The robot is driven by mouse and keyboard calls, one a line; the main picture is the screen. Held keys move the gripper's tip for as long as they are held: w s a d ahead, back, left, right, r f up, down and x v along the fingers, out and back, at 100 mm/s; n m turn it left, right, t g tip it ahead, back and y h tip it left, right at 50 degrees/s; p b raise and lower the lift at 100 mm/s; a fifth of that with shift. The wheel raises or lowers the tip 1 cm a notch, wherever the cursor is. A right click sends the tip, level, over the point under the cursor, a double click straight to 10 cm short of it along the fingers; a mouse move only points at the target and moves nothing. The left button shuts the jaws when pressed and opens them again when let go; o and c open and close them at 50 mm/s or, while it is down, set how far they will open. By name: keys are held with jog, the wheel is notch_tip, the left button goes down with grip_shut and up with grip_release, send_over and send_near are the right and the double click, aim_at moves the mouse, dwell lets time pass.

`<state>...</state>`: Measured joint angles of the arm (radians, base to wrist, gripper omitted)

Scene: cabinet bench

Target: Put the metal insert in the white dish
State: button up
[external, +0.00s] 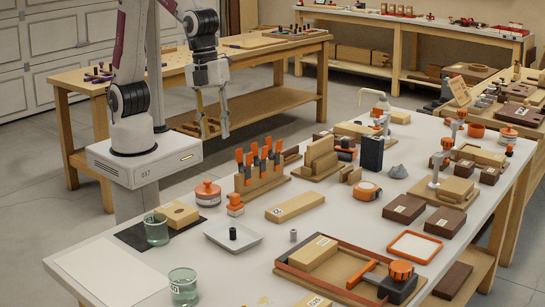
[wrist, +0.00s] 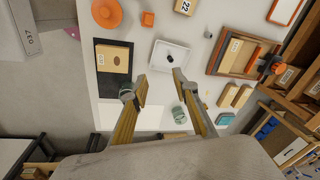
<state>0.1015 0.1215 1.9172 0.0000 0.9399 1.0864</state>
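The metal insert (external: 293,235) is a small grey cylinder standing on the white bench, right of the dish in the external view. In the wrist view it appears as a small pale spot (wrist: 207,35). The white dish (external: 253,241) is a shallow square tray; it also shows in the wrist view (wrist: 183,50). A small black cylinder (external: 232,233) stands inside the dish. My gripper (external: 213,134) is high above the bench, left of and behind the dish in the external view. Its fingers (wrist: 158,77) are spread apart with nothing between them.
Glass beakers (external: 157,230) (external: 183,287) stand near the bench's left end. An orange-lidded jar (external: 208,193), a wooden block (external: 295,207) and a rack of orange-handled tools (external: 262,171) stand behind the dish. A wooden tray with an orange clamp (external: 340,257) lies right of the insert.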

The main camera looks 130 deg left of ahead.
jog(key=s+a+r+n+t, duration=0.2)
jog(key=s+n, duration=0.4)
jog(key=s, duration=0.5)
jog(key=s+a+r+n+t, duration=0.1)
jog(key=s+a+r+n, duration=0.1)
jog(key=s+n, duration=0.5)
jog(key=shift+s+a+r+n+t, duration=0.35)
jog(key=shift+s+r, duration=0.2)
jog(key=shift+s, duration=1.5)
jog(key=shift+d, duration=0.1)
